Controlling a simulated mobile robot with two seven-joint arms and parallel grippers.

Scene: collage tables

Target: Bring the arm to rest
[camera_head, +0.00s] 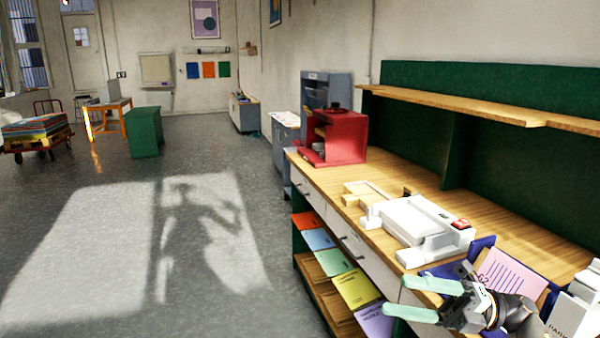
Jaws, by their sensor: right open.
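My right gripper (420,300) is at the lower right, in front of the wooden workbench (465,205). Its two pale green fingers are spread apart and point left, with nothing between them. It is near the bench's front edge, over the lower shelf in the picture. Behind it on the bench lie a blue tray or folder (484,246) and a pink sheet with dark lines (512,273). My arm partly covers both. My left gripper is not in this view.
A white machine (415,222) and a red cabinet (345,138) stand on the bench. Coloured booklets (357,289) lie on the shelf below. A green upper shelf unit (480,110) backs the bench. The floor (100,225) to the left is clear.

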